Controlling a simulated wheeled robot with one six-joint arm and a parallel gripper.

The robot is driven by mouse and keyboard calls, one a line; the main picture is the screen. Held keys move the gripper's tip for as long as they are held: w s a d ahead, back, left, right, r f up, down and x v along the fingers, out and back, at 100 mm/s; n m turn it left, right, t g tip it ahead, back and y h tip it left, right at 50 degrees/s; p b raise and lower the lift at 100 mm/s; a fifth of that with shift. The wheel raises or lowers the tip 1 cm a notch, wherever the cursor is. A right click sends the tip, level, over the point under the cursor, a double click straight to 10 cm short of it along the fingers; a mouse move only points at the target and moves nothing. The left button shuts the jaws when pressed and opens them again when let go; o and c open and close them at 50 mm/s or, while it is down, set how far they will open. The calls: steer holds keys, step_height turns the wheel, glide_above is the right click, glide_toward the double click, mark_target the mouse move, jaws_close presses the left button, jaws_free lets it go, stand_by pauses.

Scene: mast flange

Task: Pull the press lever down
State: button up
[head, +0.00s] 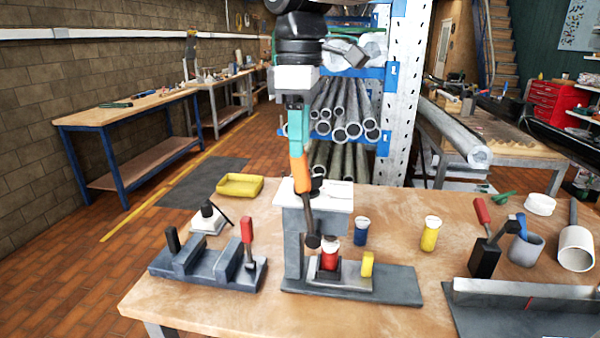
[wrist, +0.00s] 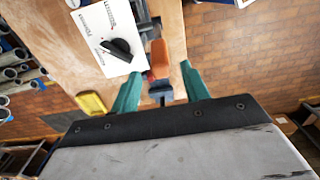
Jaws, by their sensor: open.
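The press lever has an orange grip (head: 299,172) and a dark shaft; it stands raised, near upright, beside the grey press (head: 293,240) with a white top plate. My gripper (head: 297,148) comes down from above, its teal fingers overlapping the upper end of the orange grip in the head view. In the wrist view my gripper (wrist: 160,72) is open, with the orange grip (wrist: 160,58) between the two teal fingers and a visible gap on either side. A red cup-like piece (head: 330,257) sits in the holder under the press. Contact with the grip cannot be told.
Blue (head: 361,232) and yellow (head: 431,234) pieces stand to the right. A grey clamp fixture (head: 205,268) with a red handle is left. A black knob (wrist: 118,48) is on the white plate.

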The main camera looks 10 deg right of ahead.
mark_target(300, 186)
step_height(300, 186, down, 7)
steer(key=shift+f, duration=0.1)
jaws_close()
stand_by(0.3)
